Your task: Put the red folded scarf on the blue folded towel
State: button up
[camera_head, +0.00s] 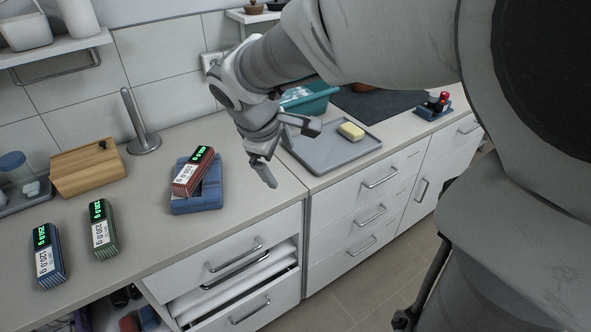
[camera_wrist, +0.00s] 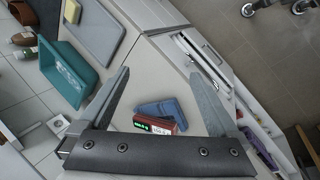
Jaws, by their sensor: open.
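The blue folded towel (camera_head: 207,201) lies on the counter left of the drawer unit's corner. The red folded scarf (camera_head: 186,176), a red block shape with a green-lit display and a white label, rests on top of it, set at an angle and seeming tilted. In the wrist view the red scarf (camera_wrist: 158,126) and the blue towel (camera_wrist: 170,109) show low between the fingers. My gripper (camera_head: 291,154) is open and empty, above and to the right of them. It also shows open in the wrist view (camera_wrist: 160,76).
A green block (camera_head: 102,230) and a blue block (camera_head: 47,255) with similar displays stand at left. A wooden board (camera_head: 88,170) and a metal post (camera_head: 140,122) are behind. A grey tray (camera_head: 325,155) with a yellow sponge (camera_head: 351,131) and a teal bin (camera_head: 308,100) lie right.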

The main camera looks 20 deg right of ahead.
jog(key=s+d+r+m+t+y, duration=0.1)
jog(key=s+r+m+y, duration=0.2)
jog(key=s+m, duration=0.7)
jog(key=shift+s+r+t, duration=0.3)
jog(key=shift+s+r, duration=0.25)
jog(key=shift+s, duration=2.95)
jog(key=shift+d, duration=0.1)
